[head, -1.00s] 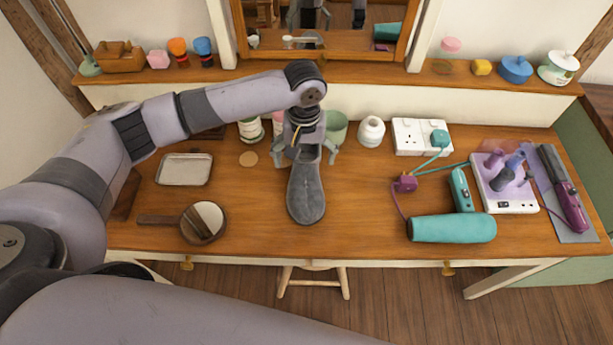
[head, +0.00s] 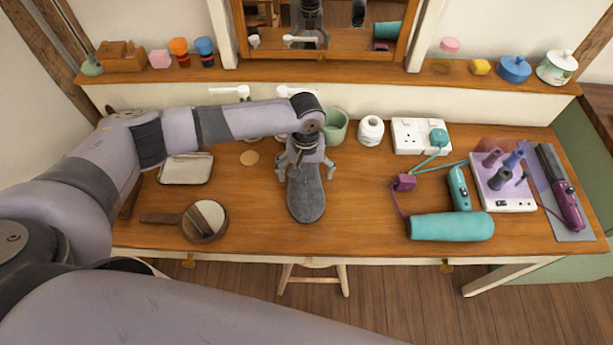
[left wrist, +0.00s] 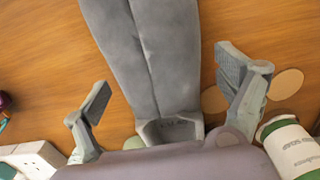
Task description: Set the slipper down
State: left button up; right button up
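The grey slipper (head: 306,196) lies on the wooden dressing table, toe toward the table's front edge and open heel end toward the back. My left gripper (head: 305,170) is over the heel end, its two fingers spread wide on either side. In the left wrist view, the slipper (left wrist: 150,50) runs between the open fingers (left wrist: 168,92), with gaps showing on both sides. The slipper's opening is partly hidden by the gripper body. My right gripper is not in view.
A hand mirror (head: 204,220) and a metal tray (head: 186,168) lie left of the slipper. A green cup (head: 336,126) and a white jar (head: 371,131) stand behind. The tabletop right of the slipper is clear.

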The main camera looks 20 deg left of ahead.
pick_arm(q)
jog(key=c, duration=1.4)
